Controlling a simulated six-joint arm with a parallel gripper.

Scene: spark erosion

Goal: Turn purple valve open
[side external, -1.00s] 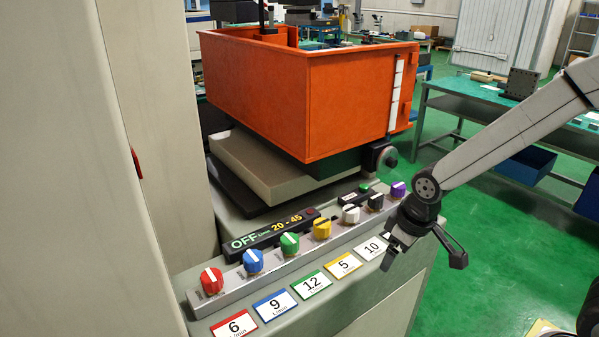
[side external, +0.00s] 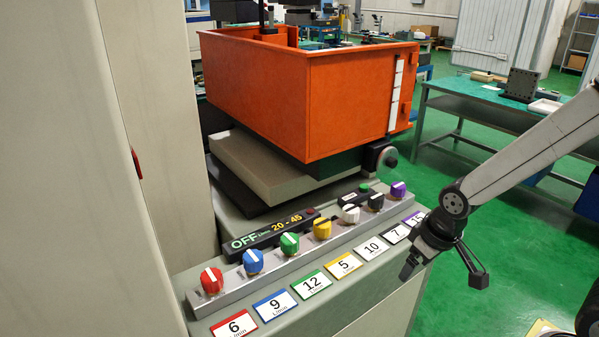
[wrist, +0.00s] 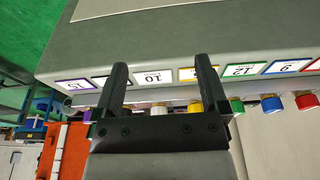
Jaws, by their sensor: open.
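The purple valve (side external: 398,190) is a small knob at the right end of a row of coloured knobs in the side view. Its purple-edged label, marked 15 (side external: 417,217), is in front of it and partly covered by my gripper. My gripper (side external: 443,274) is open and empty, to the lower right of the purple valve and apart from it. In the wrist view, my gripper's two fingers (wrist: 161,64) are spread, with the white valve (wrist: 159,109) showing between them. The purple-edged label (wrist: 75,85) lies left of the left finger there.
Red (side external: 211,281), blue (side external: 253,261), green (side external: 290,243), yellow (side external: 322,228), white (side external: 351,213) and black (side external: 376,201) knobs line the grey rail. A black display (side external: 272,234) reads OFF and 20 - 45. An orange tank (side external: 300,95) stands behind.

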